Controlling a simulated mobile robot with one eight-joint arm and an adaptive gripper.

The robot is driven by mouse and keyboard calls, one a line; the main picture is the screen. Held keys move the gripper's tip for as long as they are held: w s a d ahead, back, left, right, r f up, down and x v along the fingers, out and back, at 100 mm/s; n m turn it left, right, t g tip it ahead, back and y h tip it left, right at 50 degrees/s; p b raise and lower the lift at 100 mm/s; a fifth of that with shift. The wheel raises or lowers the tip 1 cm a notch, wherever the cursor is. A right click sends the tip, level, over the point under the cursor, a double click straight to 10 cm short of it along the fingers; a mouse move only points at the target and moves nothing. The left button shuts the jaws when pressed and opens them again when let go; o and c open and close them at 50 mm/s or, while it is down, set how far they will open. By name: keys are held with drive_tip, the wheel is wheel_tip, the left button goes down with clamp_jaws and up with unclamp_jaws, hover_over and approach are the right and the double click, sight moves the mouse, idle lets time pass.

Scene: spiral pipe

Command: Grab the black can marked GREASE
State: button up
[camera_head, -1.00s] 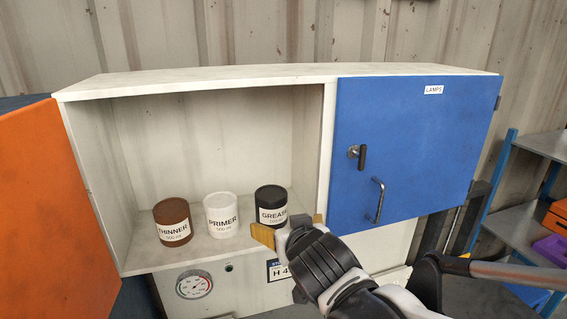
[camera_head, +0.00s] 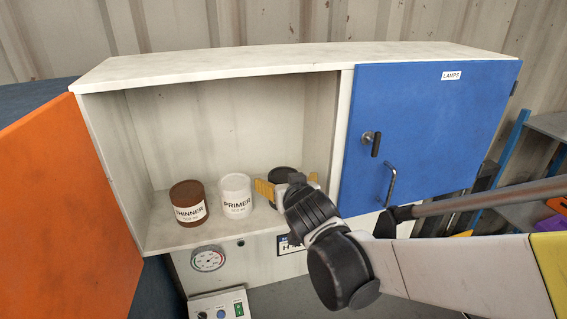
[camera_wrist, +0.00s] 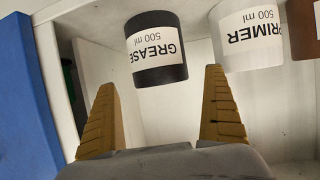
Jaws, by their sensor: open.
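The black can marked GREASE (camera_wrist: 156,62) stands on the cabinet shelf.
A white PRIMER can (camera_head: 236,196) stands just left of the black can, and a brown THINNER can (camera_head: 188,204) is further left. The open orange door (camera_head: 70,210) bounds the left. The shut blue LAMPS door (camera_head: 430,130) is close on the right. Space above the cans is clear.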

drive_tip(key=x, duration=0.3)
drive_tip(key=shift+w+f+p, duration=0.25)
drive_tip(key=shift+w+p, duration=0.05)
drive_tip(key=shift+s, duration=0.1)
drive_tip(key=c, duration=1.5)
drive_tip(key=shift+r, duration=0.1)
